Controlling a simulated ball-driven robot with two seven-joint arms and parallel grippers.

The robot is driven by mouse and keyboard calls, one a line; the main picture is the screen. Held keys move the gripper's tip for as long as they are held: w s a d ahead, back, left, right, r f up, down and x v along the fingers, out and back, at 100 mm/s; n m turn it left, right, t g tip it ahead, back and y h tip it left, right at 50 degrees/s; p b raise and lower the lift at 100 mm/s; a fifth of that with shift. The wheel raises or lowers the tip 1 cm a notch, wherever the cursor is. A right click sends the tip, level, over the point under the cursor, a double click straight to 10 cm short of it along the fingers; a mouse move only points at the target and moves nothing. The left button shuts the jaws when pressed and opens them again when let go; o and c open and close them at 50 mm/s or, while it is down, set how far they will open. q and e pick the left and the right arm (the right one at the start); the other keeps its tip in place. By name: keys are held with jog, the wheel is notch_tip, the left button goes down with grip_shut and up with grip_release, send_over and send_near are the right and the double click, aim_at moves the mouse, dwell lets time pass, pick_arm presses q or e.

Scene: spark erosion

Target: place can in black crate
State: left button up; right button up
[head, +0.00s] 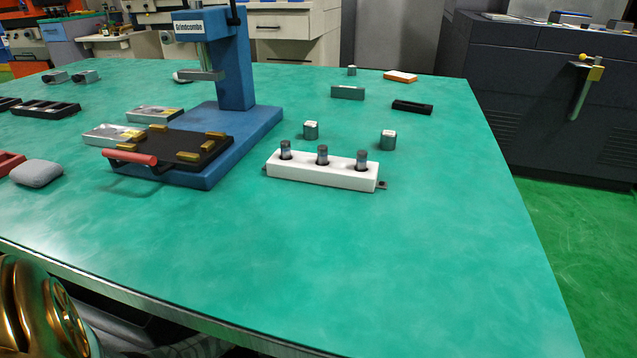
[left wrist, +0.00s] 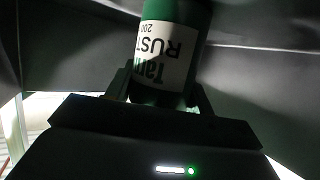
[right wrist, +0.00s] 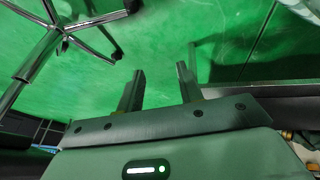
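A green can (left wrist: 168,45) with a white label shows in the left wrist view. My left gripper (left wrist: 160,90) is shut on it, with one finger on each side of its lower part in that picture. Dark grey panels (left wrist: 255,85) surround the can and the gripper; I cannot tell whether they are the black crate's walls. The crate cannot be made out for sure in any view. My right gripper (right wrist: 160,72) is open and empty above the green floor. Neither gripper shows in the head view.
The green table (head: 420,260) has a clear front and right part. On it stand a blue press (head: 230,70), a white block (head: 335,178) with three dark cylinders, and several small parts. A wheeled chair base (right wrist: 65,35) stands near my right gripper.

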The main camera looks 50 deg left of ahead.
pick_arm(q)
jog(key=o, duration=0.4)
jog(key=shift+c, duration=0.2)
jog(key=shift+r, duration=0.15)
jog(key=p+v, duration=0.3)
jog(key=v, duration=0.4)
jog(key=shift+s+a+r, duration=0.1)
jog(key=shift+s+r, duration=0.05)
jog(key=shift+s, duration=0.1)
pick_arm(e)
jog(key=s+d+f+n+g+h, duration=0.1)
jog(key=s+d+f+g+h, duration=0.1)
jog(key=s+d, duration=0.2)
jog(key=shift+s+d, duration=0.15)
jog(key=shift+s, duration=0.25)
